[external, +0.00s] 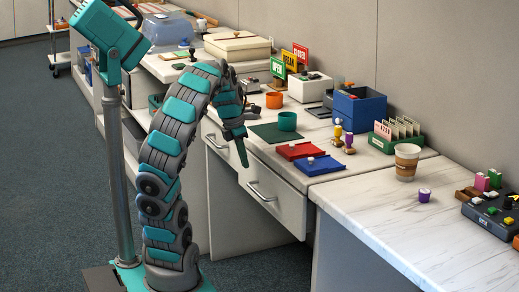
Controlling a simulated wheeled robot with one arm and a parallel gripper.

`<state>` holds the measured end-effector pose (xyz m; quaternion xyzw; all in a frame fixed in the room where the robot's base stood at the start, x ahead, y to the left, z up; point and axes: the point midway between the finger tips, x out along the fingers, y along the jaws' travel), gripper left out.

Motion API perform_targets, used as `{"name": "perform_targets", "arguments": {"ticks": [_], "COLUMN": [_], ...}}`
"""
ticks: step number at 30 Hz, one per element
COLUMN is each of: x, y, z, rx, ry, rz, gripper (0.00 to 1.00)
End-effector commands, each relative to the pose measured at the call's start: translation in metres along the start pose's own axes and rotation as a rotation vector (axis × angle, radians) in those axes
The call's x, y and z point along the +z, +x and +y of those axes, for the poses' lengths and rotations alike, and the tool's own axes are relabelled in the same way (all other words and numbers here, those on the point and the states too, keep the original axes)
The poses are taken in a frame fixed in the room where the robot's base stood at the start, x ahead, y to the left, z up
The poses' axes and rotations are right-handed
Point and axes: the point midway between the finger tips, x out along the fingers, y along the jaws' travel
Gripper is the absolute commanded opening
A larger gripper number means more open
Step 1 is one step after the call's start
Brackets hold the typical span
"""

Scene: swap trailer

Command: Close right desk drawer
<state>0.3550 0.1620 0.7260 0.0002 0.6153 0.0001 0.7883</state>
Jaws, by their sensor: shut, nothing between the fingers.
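The right desk drawer (282,203) is under the white desk top, with a pale front and a curved metal handle (261,192). Its front appears to stand out somewhat from the desk, but how far is hard to tell, and its inside does not show. My gripper (243,158) points down in front of the desk edge, near the upper left end of this drawer front. Its fingers are together and empty. I cannot tell whether it touches the drawer. A second drawer (214,142) with its own handle is to the left, partly behind my arm.
The desk top holds a green mat (272,133), an orange cup (287,121), red (297,151) and blue (320,165) trays and a blue box (360,109). A coffee cup (406,162) stands on the marble counter (400,220) at right. Carpet in front is clear.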

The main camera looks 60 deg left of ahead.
Motion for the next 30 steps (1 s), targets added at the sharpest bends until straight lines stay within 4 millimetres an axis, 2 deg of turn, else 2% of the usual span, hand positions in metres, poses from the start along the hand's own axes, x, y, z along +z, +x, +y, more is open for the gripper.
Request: {"name": "perform_targets", "arguments": {"ticks": [8,11,30], "x": [-0.022,-0.021,-0.021], "y": [-0.009,-0.017,-0.097], "z": [0.000,0.001,0.001], "rx": [0.001,0.003,0.002], "ry": [-0.001,-0.001,-0.002], "rz": [0.000,-0.002,-0.001], "gripper": [0.00,0.00,0.00]}}
